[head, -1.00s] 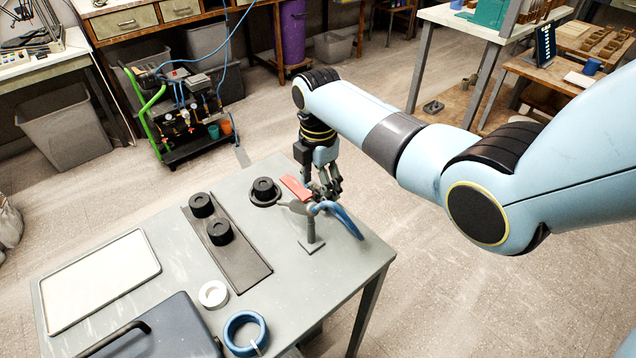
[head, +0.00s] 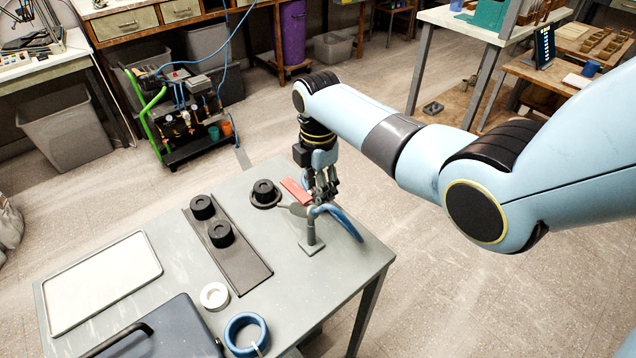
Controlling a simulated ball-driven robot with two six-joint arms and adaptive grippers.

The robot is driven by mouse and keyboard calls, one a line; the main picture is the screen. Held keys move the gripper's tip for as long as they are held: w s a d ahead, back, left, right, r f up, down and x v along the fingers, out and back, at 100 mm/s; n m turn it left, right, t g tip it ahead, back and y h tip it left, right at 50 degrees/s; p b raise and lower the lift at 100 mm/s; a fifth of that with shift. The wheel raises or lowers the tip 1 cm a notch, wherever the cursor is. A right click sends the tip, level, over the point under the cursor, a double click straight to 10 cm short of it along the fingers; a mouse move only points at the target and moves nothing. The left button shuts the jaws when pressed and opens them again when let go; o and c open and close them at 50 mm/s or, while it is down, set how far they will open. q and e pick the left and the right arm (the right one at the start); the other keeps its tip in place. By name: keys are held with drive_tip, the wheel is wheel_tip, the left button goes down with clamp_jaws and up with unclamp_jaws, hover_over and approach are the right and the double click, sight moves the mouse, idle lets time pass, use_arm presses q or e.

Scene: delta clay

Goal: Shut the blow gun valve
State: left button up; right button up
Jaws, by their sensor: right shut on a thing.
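The blow gun valve (head: 311,230) stands on a small grey post and base near the right corner of the grey table. A flat red piece (head: 294,190) shows just left of my fingers, and a blue hose (head: 346,220) curves away to the right. My right gripper (head: 324,197) reaches down from above and is shut at the top of the valve. The fingers hide the exact part they grip. My left gripper is not in view.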

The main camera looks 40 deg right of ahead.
drive_tip(key=m+p, duration=0.2)
drive_tip(key=m, duration=0.1)
drive_tip(key=shift+r, duration=0.15)
drive_tip(key=m+p, duration=0.2)
drive_tip(key=m, duration=0.2)
drive_tip(key=shift+m, duration=0.4)
drive_tip(key=m+p, duration=0.1)
drive_tip(key=m, duration=0.3)
drive_tip(key=shift+p, duration=0.3)
drive_tip(key=shift+m+p, duration=0.4)
drive_tip(key=shift+m, duration=2.1)
drive_tip(key=o, duration=1.2)
drive_tip(key=shift+c, duration=0.2)
wheel_tip(320, 180, up, 12)
